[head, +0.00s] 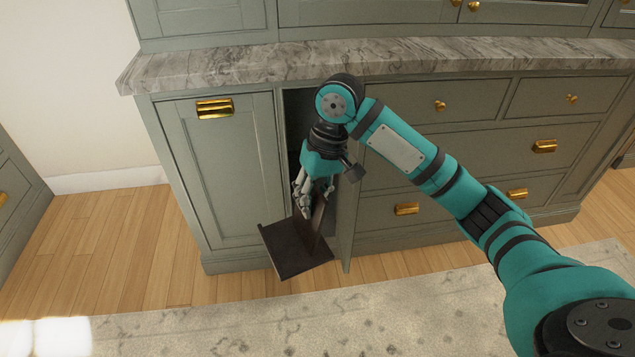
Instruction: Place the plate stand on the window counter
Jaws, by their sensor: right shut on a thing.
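The plate stand (292,252) is dark brown, with a flat square base and an upright back part. My right gripper (312,200) is shut on the upright part of the plate stand and holds it in front of the cabinet, below counter height. The stand looks tilted in the picture, and the fingers hide part of its upright. A grey marbled counter (210,66) runs along the top of the cabinet, above the gripper; I cannot tell whether it is the window counter. My left gripper is not in view.
A narrow open compartment (297,110) is in the cabinet behind my gripper. Drawers with brass handles (407,208) are to its right, and a closed door (225,170) is to its left. The visible countertop is bare. A pale rug (230,325) lies on the wooden floor.

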